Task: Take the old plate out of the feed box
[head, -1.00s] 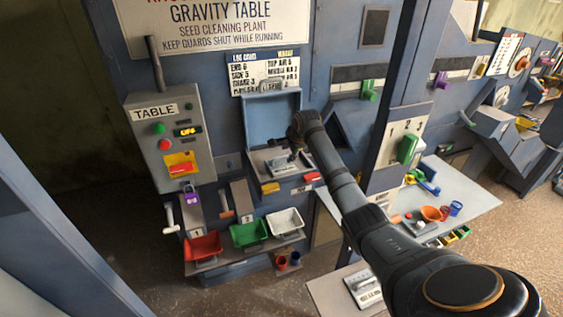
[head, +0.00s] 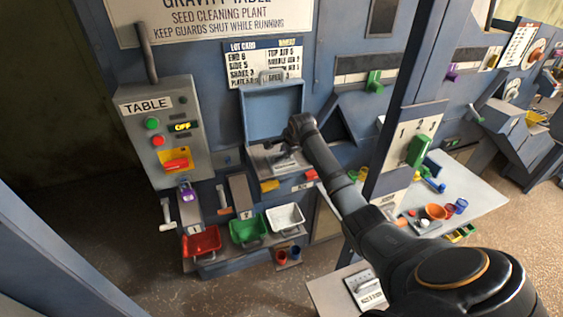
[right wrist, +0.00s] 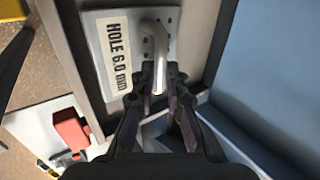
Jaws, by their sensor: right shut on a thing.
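The feed box (head: 272,112) stands with its lid raised on the blue machine front in the head view. In the right wrist view, the old plate (right wrist: 115,55) is a grey perforated sheet with a bent handle and a label reading HOLE 6.0 mm. My right gripper (right wrist: 162,84) is shut on that handle. In the head view my right gripper (head: 287,160) is at the box opening, and my arm hides part of the plate. I cannot tell whether the plate is lifted off its seat. My left gripper is not in view.
A grey plate with a handle (head: 367,291) lies on a low surface at the bottom. Red (head: 202,243), green (head: 248,229) and white (head: 285,218) trays sit below the box. A blue post (head: 398,120) stands right of it.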

